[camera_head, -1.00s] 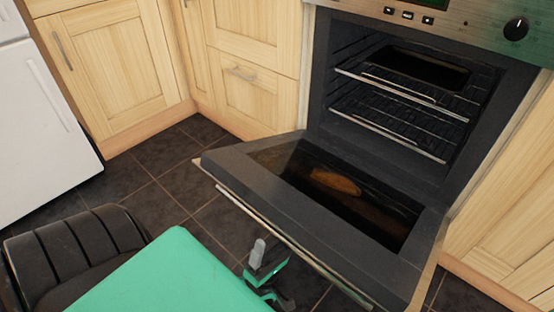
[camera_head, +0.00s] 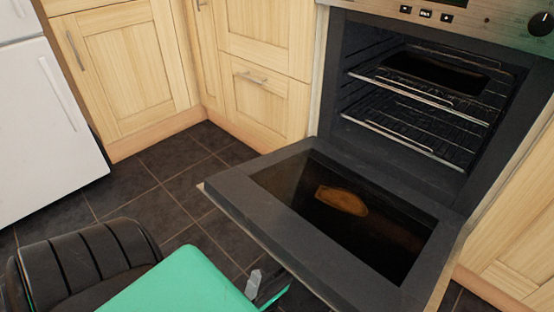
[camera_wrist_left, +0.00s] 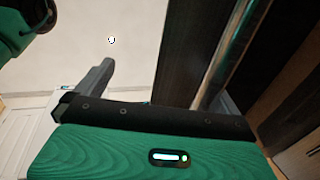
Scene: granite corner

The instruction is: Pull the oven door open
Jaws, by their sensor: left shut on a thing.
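The oven door (camera_head: 235,192) hangs folded down, close to level, in front of the oven (camera_head: 335,100). Its dark glass window faces up, with a brownish reflection in it. My left gripper (camera_head: 262,285) is at the door's front edge, low in the head view, and is shut on the door handle (camera_wrist_left: 237,45), a metal bar in the left wrist view. My own arm and the door edge hide most of the grip in the head view. My right gripper is not in view.
Inside the oven are wire racks (camera_head: 405,132) and a dark tray (camera_head: 435,72). Wooden cabinets (camera_head: 125,60) stand to the left, and a white appliance (camera_head: 40,120) stands at the far left. Dark floor tiles (camera_head: 150,185) are clear left of the door.

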